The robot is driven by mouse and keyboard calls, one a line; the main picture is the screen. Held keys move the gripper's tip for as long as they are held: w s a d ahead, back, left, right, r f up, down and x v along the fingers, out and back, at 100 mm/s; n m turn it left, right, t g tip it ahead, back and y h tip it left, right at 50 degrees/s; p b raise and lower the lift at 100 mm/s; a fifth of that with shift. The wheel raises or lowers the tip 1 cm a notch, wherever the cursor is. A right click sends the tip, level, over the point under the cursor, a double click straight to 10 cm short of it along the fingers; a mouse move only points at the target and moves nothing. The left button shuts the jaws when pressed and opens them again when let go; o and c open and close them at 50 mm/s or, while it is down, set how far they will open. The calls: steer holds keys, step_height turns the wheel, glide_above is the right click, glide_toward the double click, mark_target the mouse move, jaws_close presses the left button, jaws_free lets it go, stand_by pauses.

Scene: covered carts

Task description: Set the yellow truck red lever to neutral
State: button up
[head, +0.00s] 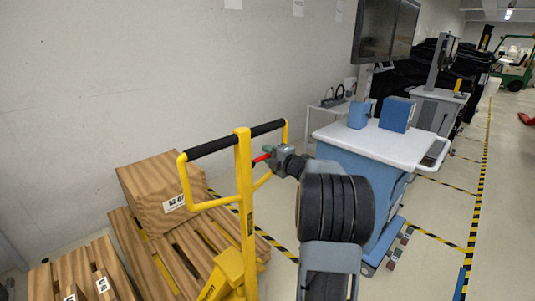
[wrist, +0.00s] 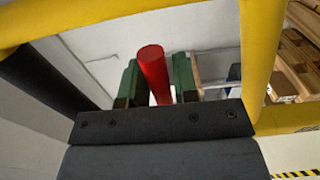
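The yellow truck's handle (head: 243,190) stands at the centre left of the head view, with black grips on its top bar. The red lever (head: 262,158) sticks out near the handle's post, just left of my gripper (head: 270,152). In the wrist view the red lever (wrist: 153,72) shows its round end and lies between the two green fingers of my gripper (wrist: 157,80). The fingers are apart, with narrow pale gaps beside the lever's lower part. Firm contact on the lever is not visible. The lever's base is hidden behind the dark gripper body.
Yellow handle bars (wrist: 262,60) pass close on both sides in the wrist view. A blue cart with a white top (head: 365,145) stands at right, bearing blue boxes. Open floor lies further right.

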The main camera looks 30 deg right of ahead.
steer(key=s+d+b, duration=0.1)
steer(key=s+d, duration=0.1)
steer(key=s, duration=1)
steer(key=shift+b, duration=0.35)
steer(key=s+d+f+m+g+h, duration=0.3)
steer(key=d+f+m+g+h, duration=0.15)
steer(key=d+m+h, duration=0.65)
steer(key=s+a+f+m+g+p, duration=0.1)
steer(key=s+a+f+m+g, duration=0.35)
steer(key=a+m+g, duration=0.35)
steer(key=s+a+g+y+p, duration=0.1)
steer(key=s+a+y, duration=0.2)
steer(key=a, duration=1.2)
steer(key=s+a+y+p, duration=0.2)
steer(key=a+y, duration=0.3)
steer(key=a, duration=1.1)
steer(key=shift+s+a+r+m+g, duration=0.15)
steer(key=shift+s+m+g, duration=0.25)
steer(key=shift+s, duration=0.5)
